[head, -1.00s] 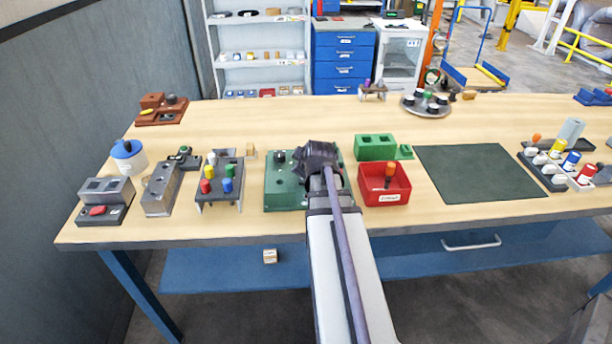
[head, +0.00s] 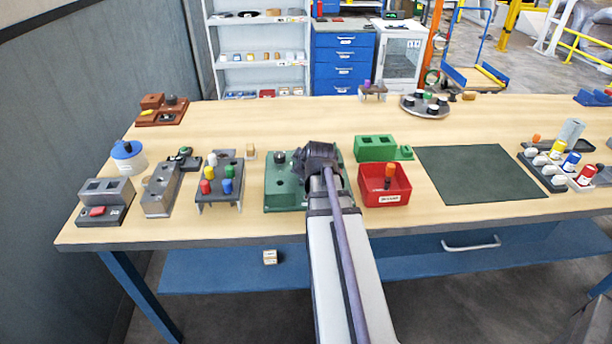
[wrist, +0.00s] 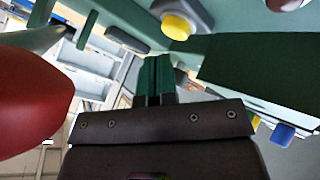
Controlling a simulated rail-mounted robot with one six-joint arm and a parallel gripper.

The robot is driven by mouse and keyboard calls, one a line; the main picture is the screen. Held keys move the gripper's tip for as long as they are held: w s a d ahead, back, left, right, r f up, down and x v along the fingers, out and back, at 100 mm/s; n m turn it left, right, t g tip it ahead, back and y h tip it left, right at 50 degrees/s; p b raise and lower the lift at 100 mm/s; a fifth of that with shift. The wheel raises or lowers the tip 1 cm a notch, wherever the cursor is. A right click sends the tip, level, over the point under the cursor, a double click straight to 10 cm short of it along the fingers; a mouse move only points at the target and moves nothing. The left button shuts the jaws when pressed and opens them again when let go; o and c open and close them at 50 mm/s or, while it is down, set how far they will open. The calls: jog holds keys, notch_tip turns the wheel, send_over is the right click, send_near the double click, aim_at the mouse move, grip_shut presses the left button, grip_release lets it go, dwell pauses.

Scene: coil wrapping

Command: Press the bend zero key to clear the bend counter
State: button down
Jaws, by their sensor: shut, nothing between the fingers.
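A green machine (head: 283,199) with a dark knob (head: 280,158) stands near the front edge of the bench in the head view. My arm's wrist is over its right part and hides much of it. In the wrist view my gripper (wrist: 156,62) has its fingers together and empty, pointing toward a green surface. A round yellow button (wrist: 178,27) on a grey mount sits just beyond and right of the fingertips, apart from them in the picture. I cannot read a label on it, so I cannot tell whether it is the bend zero key.
A large red rounded thing (wrist: 40,100) is close at the left of the wrist view, and a blue knob (wrist: 283,134) is at lower right. A red bin (head: 385,197) and a rack with coloured pegs (head: 219,180) flank the machine. A dark mat (head: 480,172) lies bare at right.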

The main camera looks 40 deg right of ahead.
jog(key=shift+f, duration=0.15)
dwell(0.4)
jog(key=shift+f+b, duration=0.25)
jog(key=shift+b, duration=0.15)
jog(key=shift+f+b, duration=0.5)
dwell(0.4)
jog(key=shift+r, duration=0.1)
jog(key=shift+r+p, duration=0.8)
jog(key=shift+p, duration=0.1)
notch_tip(320, 180, up, 5)
jog(key=p, duration=0.5)
jog(key=shift+r, duration=0.15)
